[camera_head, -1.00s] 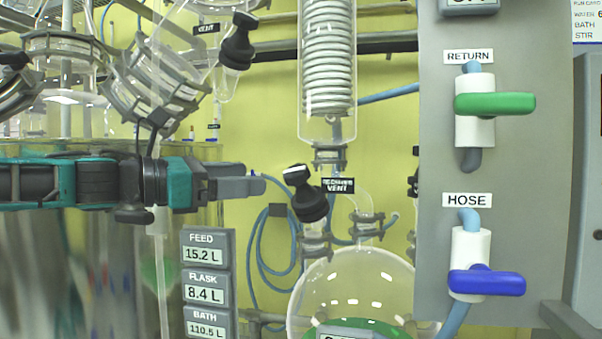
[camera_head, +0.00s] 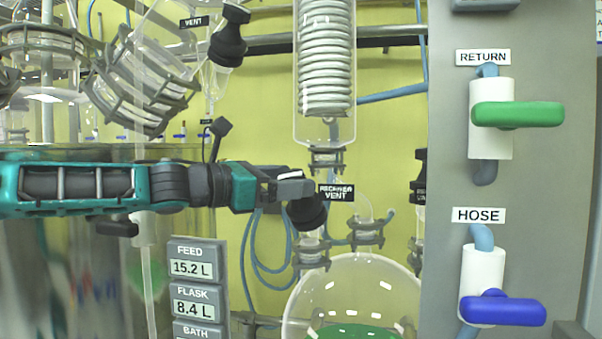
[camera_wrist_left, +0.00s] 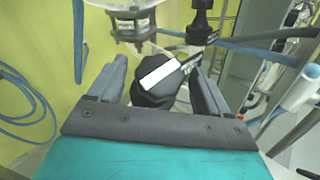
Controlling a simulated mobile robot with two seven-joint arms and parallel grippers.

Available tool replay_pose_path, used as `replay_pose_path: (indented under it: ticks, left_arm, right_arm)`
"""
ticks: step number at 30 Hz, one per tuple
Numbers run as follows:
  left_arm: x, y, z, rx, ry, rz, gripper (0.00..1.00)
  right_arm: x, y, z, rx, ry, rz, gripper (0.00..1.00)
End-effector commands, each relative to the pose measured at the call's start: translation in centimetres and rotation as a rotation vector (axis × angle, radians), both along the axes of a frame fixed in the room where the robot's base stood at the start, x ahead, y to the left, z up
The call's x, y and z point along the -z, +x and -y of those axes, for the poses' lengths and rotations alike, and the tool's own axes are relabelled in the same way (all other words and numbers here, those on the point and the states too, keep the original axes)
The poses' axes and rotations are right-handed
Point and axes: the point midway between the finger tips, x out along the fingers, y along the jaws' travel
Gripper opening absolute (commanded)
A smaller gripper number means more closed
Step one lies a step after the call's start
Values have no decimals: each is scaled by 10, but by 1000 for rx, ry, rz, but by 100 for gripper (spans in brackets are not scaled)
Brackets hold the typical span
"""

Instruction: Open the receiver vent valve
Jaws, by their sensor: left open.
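The receiver vent valve is a black knob (camera_head: 307,210) with a white bar on top, on the neck above the round glass receiver (camera_head: 350,285). Its label "RECEIVER VENT" (camera_head: 336,193) hangs just to its right. My left gripper (camera_head: 292,188) reaches in from the left and is at the knob, covering part of its top. In the left wrist view the black knob (camera_wrist_left: 158,82) with its white bar lies between the two open fingers of my left gripper (camera_wrist_left: 158,88). Gaps show beside the fingers, and contact cannot be made out. My right gripper is not in view.
A grey panel at right carries the green RETURN handle (camera_head: 517,114) and the blue HOSE handle (camera_head: 502,309). A glass condenser coil (camera_head: 325,70) hangs above the receiver. Another black vent knob (camera_head: 228,40) is at upper left. Blue tubing (camera_head: 262,265) loops behind.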

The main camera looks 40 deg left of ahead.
Motion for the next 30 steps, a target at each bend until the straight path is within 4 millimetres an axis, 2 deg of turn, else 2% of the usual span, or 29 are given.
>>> replay_pose_path:
  ticks: [3, 9, 21, 30]
  left_arm:
    - [0, 14, 4, 2, -3, -3, 78]
    - [0, 26, 7, 0, -2, -2, 78]
    - [0, 29, 8, -1, -1, 0, 78]
    - [0, 29, 8, -1, -1, 0, 49]
  right_arm:
    - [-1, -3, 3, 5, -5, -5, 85]
    - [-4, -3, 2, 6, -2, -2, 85]
    - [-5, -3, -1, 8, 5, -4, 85]
    - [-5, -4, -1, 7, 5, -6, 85]
